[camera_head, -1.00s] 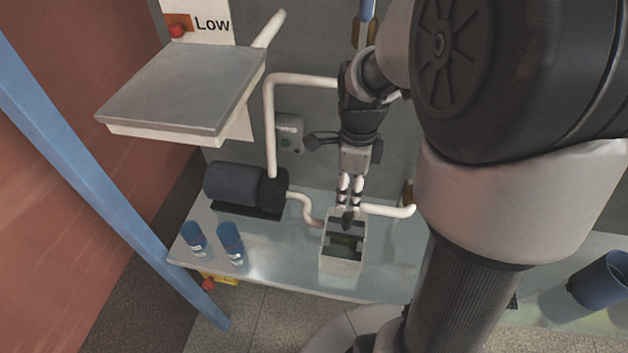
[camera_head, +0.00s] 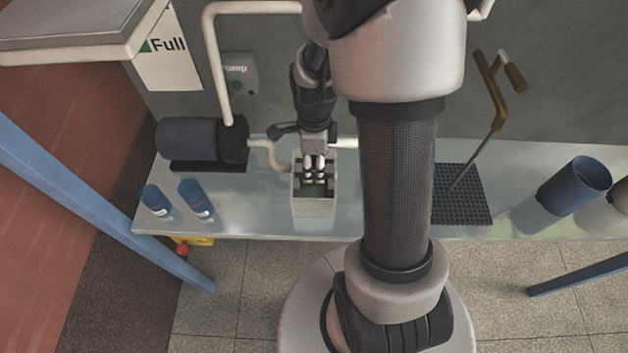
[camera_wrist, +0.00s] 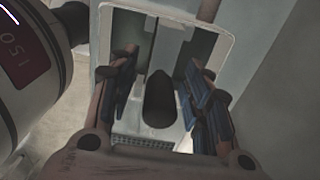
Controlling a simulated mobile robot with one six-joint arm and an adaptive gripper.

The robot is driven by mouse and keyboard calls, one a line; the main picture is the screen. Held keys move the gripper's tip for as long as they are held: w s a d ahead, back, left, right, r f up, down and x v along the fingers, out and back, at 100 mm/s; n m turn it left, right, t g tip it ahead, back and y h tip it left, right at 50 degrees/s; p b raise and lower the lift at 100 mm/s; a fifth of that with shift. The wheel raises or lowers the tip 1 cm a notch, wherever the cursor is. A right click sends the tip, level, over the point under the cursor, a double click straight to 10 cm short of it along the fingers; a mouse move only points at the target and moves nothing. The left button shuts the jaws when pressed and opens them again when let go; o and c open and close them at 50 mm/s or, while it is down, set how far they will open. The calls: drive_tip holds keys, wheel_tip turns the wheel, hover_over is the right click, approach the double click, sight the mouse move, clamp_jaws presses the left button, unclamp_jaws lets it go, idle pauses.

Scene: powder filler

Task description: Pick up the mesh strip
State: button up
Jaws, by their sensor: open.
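A pale box (camera_head: 315,205) with an open top stands on the metal bench. In the wrist view, the box (camera_wrist: 226,28) holds a dark rounded tab (camera_wrist: 159,100) on a light piece. A finely gridded patch below the tab looks like the mesh strip (camera_wrist: 150,143); its full extent is hidden. My gripper (camera_head: 314,177) points down into the box opening. In the wrist view, its fingers (camera_wrist: 162,85) are apart, one on either side of the dark tab. Contact with the tab cannot be told.
A black perforated mat (camera_head: 470,208) and a blue cup (camera_head: 570,190) are right, beyond my arm.

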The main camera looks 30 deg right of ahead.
drive_tip(key=shift+f, duration=0.3)
drive_tip(key=shift+c, duration=0.4)
clamp_jaws()
